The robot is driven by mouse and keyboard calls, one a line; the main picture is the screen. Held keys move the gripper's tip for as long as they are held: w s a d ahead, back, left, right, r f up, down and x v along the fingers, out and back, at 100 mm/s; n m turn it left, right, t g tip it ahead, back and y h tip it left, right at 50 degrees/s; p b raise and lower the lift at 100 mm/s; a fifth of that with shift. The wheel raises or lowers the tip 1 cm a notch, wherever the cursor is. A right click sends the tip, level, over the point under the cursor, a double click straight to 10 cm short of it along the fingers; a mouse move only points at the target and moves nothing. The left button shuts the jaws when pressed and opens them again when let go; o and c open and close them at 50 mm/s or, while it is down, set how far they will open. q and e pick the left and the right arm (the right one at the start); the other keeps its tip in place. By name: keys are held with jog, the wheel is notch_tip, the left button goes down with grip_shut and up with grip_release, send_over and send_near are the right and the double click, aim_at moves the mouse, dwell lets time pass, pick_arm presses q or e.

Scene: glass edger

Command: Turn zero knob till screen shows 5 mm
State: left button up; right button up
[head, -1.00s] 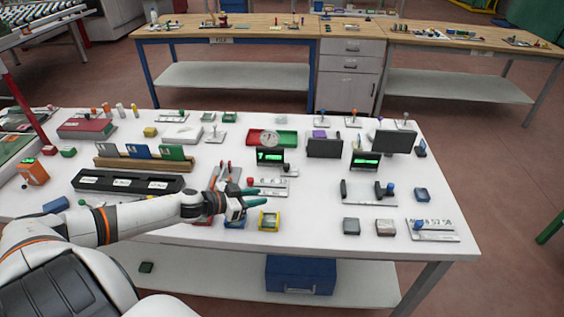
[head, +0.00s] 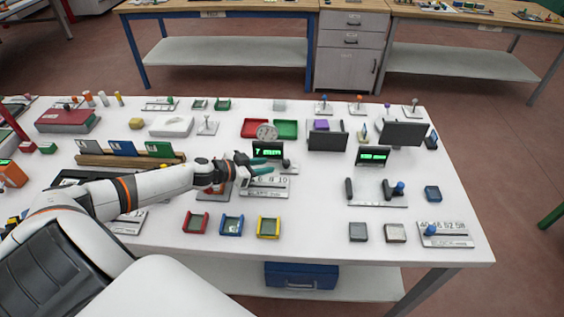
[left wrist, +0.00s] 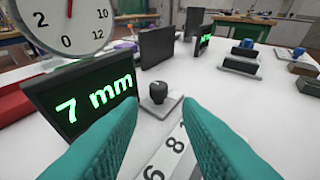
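The screen (head: 267,150) stands at the middle of the white table and shows green digits. In the left wrist view the screen (left wrist: 85,108) reads 7 mm. A small dark round knob (left wrist: 158,92) sits on a pale plate right of this screen; it also shows in the head view (head: 286,163). I cannot tell for sure that it is the zero knob. My left gripper (head: 252,166) is in front of the screen. In the left wrist view its teal fingers (left wrist: 160,108) are apart and empty, with the knob just beyond the gap. My right gripper is not in view.
A number plate (head: 265,186) lies under and in front of the left fingers. A round dial (left wrist: 72,22) stands above the screen. A dark panel (head: 327,140) and a second green-lit display (head: 372,156) stand to the right. Coloured trays (head: 268,227) line the front.

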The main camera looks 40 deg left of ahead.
aim_at(282, 170)
pick_arm(q)
jog(key=x, duration=0.6)
jog(key=shift+w, duration=0.2)
jog(key=shift+w+d+f, duration=0.15)
jog(key=shift+w+f, duration=0.05)
jog(key=shift+w, duration=0.1)
jog(key=shift+w+d+f, duration=0.15)
jog(key=shift+w+f, duration=0.05)
jog(key=shift+w, duration=0.1)
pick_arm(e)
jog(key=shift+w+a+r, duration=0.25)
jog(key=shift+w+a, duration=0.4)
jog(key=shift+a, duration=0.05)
pick_arm(q)
jog(key=c, duration=0.6)
grip_shut()
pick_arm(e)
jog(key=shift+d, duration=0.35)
